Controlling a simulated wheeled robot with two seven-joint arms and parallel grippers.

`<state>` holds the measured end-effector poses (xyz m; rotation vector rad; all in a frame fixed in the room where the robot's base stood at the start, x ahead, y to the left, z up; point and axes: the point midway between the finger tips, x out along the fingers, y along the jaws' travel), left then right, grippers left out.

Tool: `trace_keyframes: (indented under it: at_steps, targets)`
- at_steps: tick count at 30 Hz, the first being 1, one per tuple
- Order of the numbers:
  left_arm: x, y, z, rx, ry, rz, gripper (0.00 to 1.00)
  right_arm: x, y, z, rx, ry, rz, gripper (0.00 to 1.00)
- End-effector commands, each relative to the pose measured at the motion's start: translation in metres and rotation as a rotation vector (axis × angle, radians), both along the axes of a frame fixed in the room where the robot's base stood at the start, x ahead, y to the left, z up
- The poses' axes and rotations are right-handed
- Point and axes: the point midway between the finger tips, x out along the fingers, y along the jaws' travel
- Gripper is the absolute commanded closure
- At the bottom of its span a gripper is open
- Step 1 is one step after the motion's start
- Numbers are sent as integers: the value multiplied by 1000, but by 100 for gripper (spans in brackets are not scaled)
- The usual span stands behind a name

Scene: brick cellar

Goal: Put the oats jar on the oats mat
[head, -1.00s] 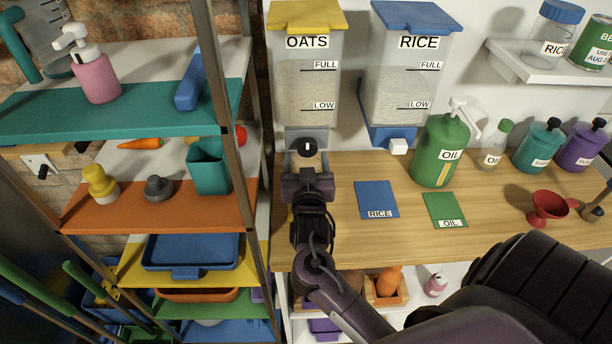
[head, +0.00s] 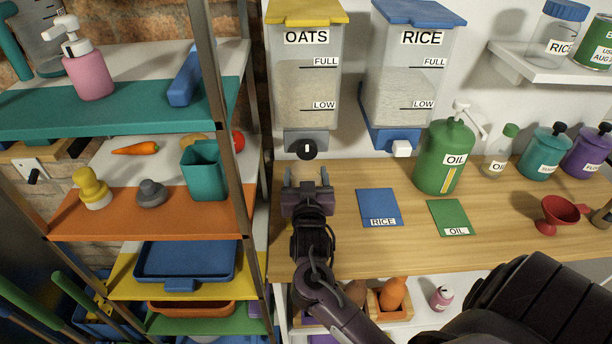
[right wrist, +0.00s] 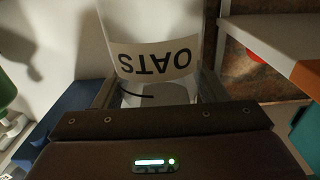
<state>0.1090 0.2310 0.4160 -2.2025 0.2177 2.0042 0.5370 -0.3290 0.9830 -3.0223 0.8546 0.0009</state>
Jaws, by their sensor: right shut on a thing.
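The oats jar (right wrist: 152,60) is clear, with a white OATS label that reads upside down in the right wrist view. My right gripper (head: 307,178) is shut on it, in front of the oats dispenser (head: 305,85) at the back of the wooden counter. In the head view the jar is hard to make out between the fingers. My left gripper is not in view.
The blue RICE mat (head: 379,208) and green OIL mat (head: 449,217) lie bare to the right. A green oil jug (head: 440,165) stands behind them, and a red funnel (head: 557,213) lies farther right. A metal shelf rack (head: 218,100) borders the counter's left end.

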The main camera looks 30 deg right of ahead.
Motion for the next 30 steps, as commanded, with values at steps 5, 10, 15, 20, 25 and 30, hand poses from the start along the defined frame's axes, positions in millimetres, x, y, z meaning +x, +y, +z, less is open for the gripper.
trace_keyframes:
  at_steps: [5,10,15,20,25,30]
  targets:
    - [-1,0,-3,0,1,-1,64,0,0,-9,0,4,0,60]
    - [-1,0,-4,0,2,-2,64,-1,1,-13,2,12,1,29]
    - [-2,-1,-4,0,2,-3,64,-1,1,-15,4,15,1,12]
    - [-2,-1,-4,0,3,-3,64,-1,1,-16,5,17,2,12]
    - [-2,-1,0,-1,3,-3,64,-1,2,-9,5,17,3,12]
    - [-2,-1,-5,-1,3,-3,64,-19,13,-5,7,17,4,12]
